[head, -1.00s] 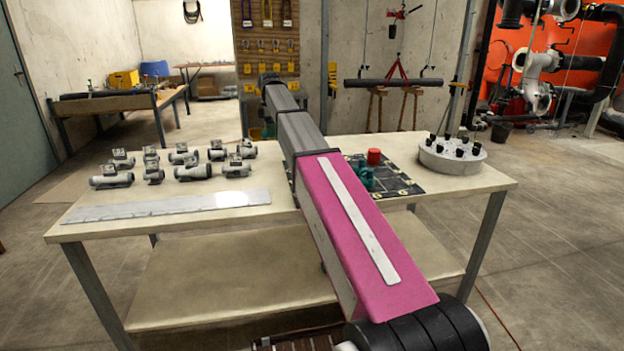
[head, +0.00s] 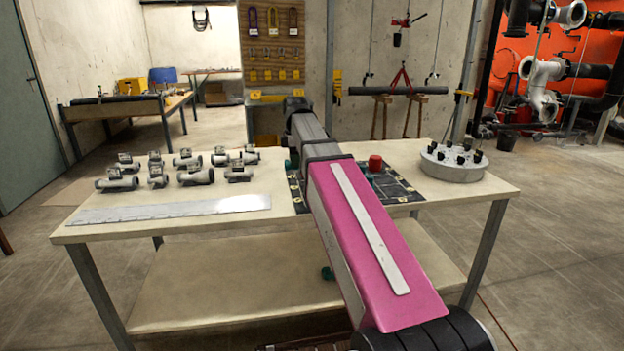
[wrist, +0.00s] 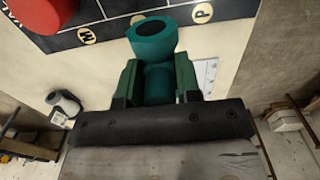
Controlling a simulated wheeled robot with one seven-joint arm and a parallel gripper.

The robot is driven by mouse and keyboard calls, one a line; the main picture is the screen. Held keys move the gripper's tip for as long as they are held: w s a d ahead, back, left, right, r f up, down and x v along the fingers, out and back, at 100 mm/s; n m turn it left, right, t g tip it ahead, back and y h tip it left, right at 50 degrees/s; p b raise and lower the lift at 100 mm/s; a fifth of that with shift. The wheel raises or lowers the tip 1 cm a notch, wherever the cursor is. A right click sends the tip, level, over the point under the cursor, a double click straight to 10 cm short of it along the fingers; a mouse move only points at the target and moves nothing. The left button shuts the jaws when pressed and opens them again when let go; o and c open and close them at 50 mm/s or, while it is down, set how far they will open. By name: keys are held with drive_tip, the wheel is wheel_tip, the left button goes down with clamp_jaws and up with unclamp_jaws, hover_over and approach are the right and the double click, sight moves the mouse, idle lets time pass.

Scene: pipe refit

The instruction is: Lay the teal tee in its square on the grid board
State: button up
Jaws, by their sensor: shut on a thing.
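The teal tee (wrist: 153,42) is in my gripper (wrist: 158,80), clamped between two dark green fingers in the wrist view. Its round end with a dark opening faces the camera. Behind it are bare tabletop and the edge of the grid board (wrist: 115,14), with the letters M (wrist: 87,35) and P (wrist: 202,13). In the head view my arm covers part of the grid board (head: 404,193). A small teal-green bit (head: 292,161) shows left of my arm; I cannot tell whether it is tee or finger. Another teal piece (head: 370,180) shows at the arm's right edge.
A red piece (head: 375,163) stands on the board, also in the wrist view (wrist: 45,12). Several grey fittings (head: 195,176) stand at the table's left, behind a flat metal strip (head: 170,209). A round grey holder (head: 453,164) with black knobs is at right.

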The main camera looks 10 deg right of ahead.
drive_tip(key=w+d+f, duration=0.1)
drive_tip(key=d, duration=0.1)
drive_tip(key=w+d+f, duration=0.1)
drive_tip(key=d+f, duration=0.1)
drive_tip(key=w+d+f, duration=0.1)
drive_tip(key=d, duration=0.1)
drive_tip(key=shift+w+f, duration=0.1)
drive_tip(key=shift+f, duration=1.95)
drive_tip(key=shift+f, duration=0.15)
drive_tip(key=o, duration=0.9)
wheel_tip(320, 180, up, 12)
drive_tip(key=shift+r, duration=0.15)
